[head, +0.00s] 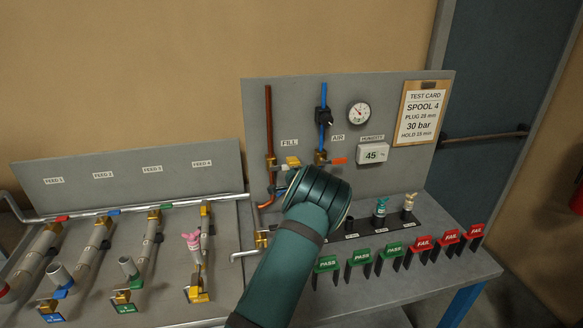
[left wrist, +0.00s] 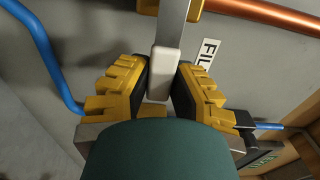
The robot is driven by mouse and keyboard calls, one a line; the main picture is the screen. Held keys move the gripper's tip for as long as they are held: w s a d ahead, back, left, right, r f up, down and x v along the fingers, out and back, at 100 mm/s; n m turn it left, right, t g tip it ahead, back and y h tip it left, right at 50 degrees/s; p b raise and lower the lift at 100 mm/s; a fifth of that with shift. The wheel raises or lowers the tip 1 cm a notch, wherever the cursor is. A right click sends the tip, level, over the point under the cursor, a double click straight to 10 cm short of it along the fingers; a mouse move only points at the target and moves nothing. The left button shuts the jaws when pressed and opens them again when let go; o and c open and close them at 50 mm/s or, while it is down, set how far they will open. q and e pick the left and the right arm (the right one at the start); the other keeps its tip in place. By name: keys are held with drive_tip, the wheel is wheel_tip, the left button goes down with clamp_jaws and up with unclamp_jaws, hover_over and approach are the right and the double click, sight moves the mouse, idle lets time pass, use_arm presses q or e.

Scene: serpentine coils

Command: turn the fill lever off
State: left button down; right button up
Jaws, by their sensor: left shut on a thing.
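In the left wrist view the fill lever is a flat grey metal bar (left wrist: 175,32) with a pale end (left wrist: 164,66). My left gripper (left wrist: 166,75) has yellow ridged fingers with dark pads, shut on the lever's pale end from both sides. The FILL label (left wrist: 207,52) is beside the lever, rotated in this view. In the head view my dark green left wrist hides most of the gripper and the lever. The brass fill valve (head: 270,162) sits on the copper pipe under the FILL label (head: 289,142). My right gripper is not in view.
The air valve's orange lever (head: 339,161) lies close to the right. A gauge (head: 359,113), humidity display (head: 373,154) and test card (head: 422,113) are on the panel. Green PASS (head: 361,256) and red FAIL (head: 423,243) tags line the bench front. Feed valves (head: 204,208) stand at left.

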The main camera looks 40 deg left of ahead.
use_arm(q)
drive_tip(key=c, duration=0.8)
unclamp_jaws()
drive_tip(key=shift+a, duration=0.1)
drive_tip(key=v, duration=1.2)
drive_tip(key=shift+s+f, duration=0.1)
